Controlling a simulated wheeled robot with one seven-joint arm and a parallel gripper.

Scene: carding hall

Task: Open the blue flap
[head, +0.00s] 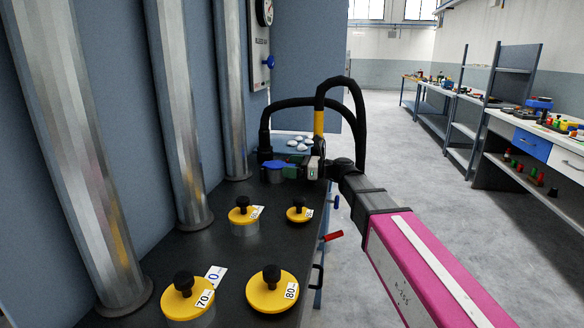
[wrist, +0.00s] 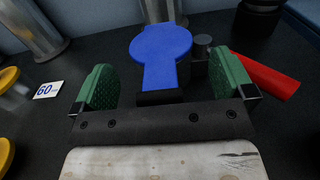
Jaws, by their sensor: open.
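The blue flap (wrist: 160,47) is a round disc with a short straight tab pointing towards my gripper, in the wrist view. In the head view the blue flap (head: 273,164) shows small at the far end of the dark top, partly hidden by my gripper (head: 294,170). My gripper (wrist: 165,84) is open, with its two green pads wide apart to the left and right of the tab. Nothing is held between them. I cannot tell whether the pads touch anything.
A grey round post (wrist: 203,46) and a red bar (wrist: 265,73) are close to the right pad. Several yellow lids with black knobs (head: 271,290) stand nearer on the dark top. Metal columns (head: 178,110) rise along its left. White round pieces (head: 300,144) lie beyond my gripper.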

